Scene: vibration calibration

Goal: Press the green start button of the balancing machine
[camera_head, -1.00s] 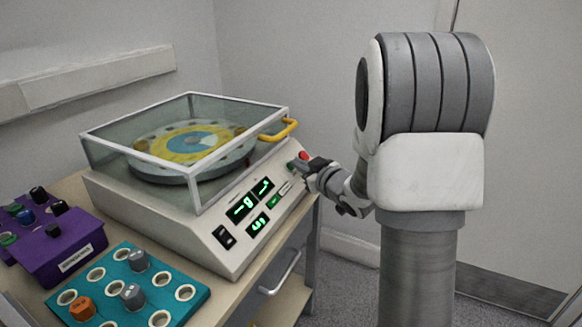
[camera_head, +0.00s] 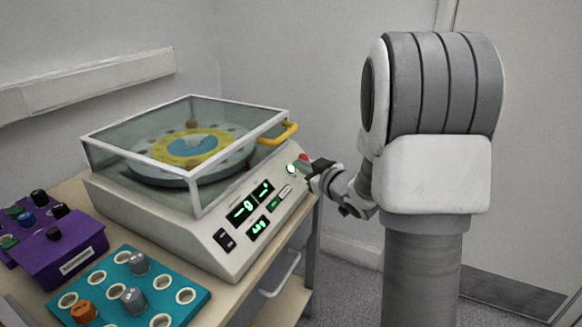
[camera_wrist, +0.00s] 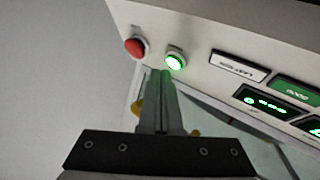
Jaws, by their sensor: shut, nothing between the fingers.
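The balancing machine (camera_head: 205,232) stands on the bench with its clear cover down over a disc (camera_head: 190,150). Its green start button (camera_head: 291,169) is lit, on the upper right of the sloped panel; it also shows bright in the wrist view (camera_wrist: 175,60). My gripper (camera_head: 309,168) is shut and empty, at the panel's right edge beside the buttons. In the wrist view my gripper's fingertips (camera_wrist: 160,75) are just below and left of the green button; I cannot tell whether they touch the panel. The red button (camera_wrist: 136,46) is left of the green one there.
A yellow handle (camera_head: 283,131) sticks out from the cover near my gripper. A teal tray (camera_head: 195,305) with knob-like weights and a purple box (camera_head: 65,255) stand on the bench at left. The panel displays (camera_head: 242,210) are lit green.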

